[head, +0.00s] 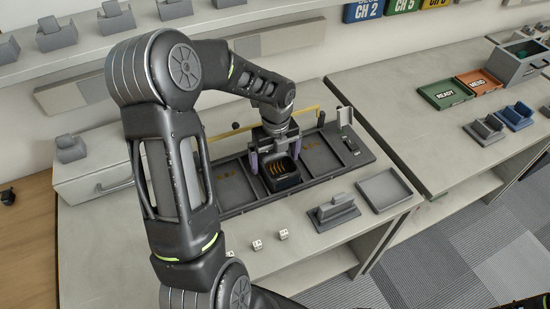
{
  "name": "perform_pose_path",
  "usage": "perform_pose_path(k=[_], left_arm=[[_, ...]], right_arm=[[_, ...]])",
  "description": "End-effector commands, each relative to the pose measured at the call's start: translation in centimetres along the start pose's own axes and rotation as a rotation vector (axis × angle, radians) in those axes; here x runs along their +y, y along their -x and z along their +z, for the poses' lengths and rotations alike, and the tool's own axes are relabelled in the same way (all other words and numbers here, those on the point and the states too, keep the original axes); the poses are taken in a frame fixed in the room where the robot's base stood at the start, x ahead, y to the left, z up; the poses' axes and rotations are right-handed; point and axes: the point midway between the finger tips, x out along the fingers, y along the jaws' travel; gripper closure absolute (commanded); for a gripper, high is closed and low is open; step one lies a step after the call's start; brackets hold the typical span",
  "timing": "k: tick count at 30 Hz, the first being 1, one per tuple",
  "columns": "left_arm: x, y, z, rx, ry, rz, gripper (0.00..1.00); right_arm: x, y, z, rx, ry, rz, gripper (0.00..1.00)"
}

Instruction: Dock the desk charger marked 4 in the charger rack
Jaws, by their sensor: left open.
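The charger rack (318,158) is a long dark tray with several bays, lying on the grey desk. A black desk charger (284,184) with orange marks inside its top sits in a middle bay. I cannot read a 4 on it, and I cannot tell whether it is fully seated. My left gripper (275,160) points down over the charger. Its two fingers are apart, one at each side of the charger's back part; whether they touch it is unclear. My left arm hides the rack's left end. My right gripper is out of view.
A yellow bar (309,110) runs behind the rack. In front lie white dice (283,234), a grey cradle (334,212) and an empty grey tray (384,190). A second counter at right holds a green READY tray (446,94) and an orange tray (479,82).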

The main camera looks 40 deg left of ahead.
Motion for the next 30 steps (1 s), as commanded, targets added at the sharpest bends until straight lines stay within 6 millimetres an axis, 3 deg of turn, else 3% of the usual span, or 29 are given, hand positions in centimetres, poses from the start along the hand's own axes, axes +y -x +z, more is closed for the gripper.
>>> perform_pose_path(k=[15, 30], left_arm=[[-0.1, 7.3, 0.1, -0.003, -0.001, -0.004, 0.0], [-0.1, 7.7, 0.0, -0.002, 0.0, -0.002, 0.0]], right_arm=[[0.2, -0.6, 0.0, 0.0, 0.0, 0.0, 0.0], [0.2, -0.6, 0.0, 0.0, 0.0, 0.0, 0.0]])
